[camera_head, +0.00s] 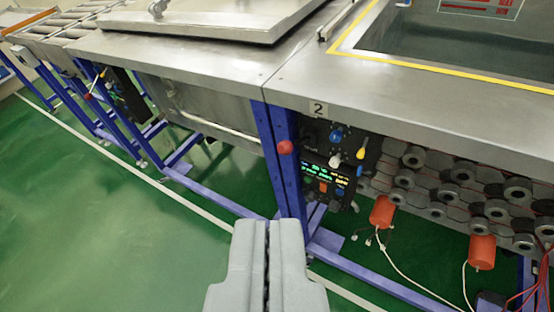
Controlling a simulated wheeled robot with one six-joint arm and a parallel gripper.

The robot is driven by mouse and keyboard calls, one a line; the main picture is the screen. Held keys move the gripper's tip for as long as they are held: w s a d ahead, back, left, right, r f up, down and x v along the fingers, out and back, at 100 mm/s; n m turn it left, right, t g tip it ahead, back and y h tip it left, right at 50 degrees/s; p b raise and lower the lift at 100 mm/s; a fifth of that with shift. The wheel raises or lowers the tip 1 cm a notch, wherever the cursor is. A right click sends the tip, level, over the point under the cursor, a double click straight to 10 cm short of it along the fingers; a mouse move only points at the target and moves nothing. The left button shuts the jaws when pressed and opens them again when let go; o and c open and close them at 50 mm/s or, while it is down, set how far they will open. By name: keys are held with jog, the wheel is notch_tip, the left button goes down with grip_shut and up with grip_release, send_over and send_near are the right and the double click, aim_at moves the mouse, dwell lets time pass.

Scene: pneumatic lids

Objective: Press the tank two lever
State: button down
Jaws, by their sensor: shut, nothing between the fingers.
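The label "2" (318,109) is on the front edge of the steel tank counter at right. Below it is a dark control panel (316,158) with a blue-tipped lever (336,135) and a pale yellow-tipped one (361,153). A red knob (286,147) sits left of the panel, in front of the blue leg. I cannot tell which of these is the tank two lever. My gripper (268,224) is shut and empty at the bottom centre. In the picture it lies below the red knob and panel, apart from them.
An open tank (460,40) with a yellow-edged rim is at upper right. A closed steel lid (215,18) is at upper left. Blue frame legs (285,185) and a low rail stand ahead. Orange cylinders (382,212) hang at right. Green floor at left is clear.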

aim_at(285, 145)
jog(key=w+f+m+g, duration=0.2)
jog(key=w+f+g, duration=0.2)
jog(key=w, duration=0.7)
jog(key=w+f+m+g, duration=0.3)
jog(key=w+g, duration=0.2)
jog(key=w, duration=0.7)
jog(key=shift+f, duration=0.35)
jog(key=x, duration=1.4)
jog(key=shift+s+d+f, duration=0.1)
jog(key=shift+s+d, duration=0.1)
jog(key=shift+s, duration=0.15)
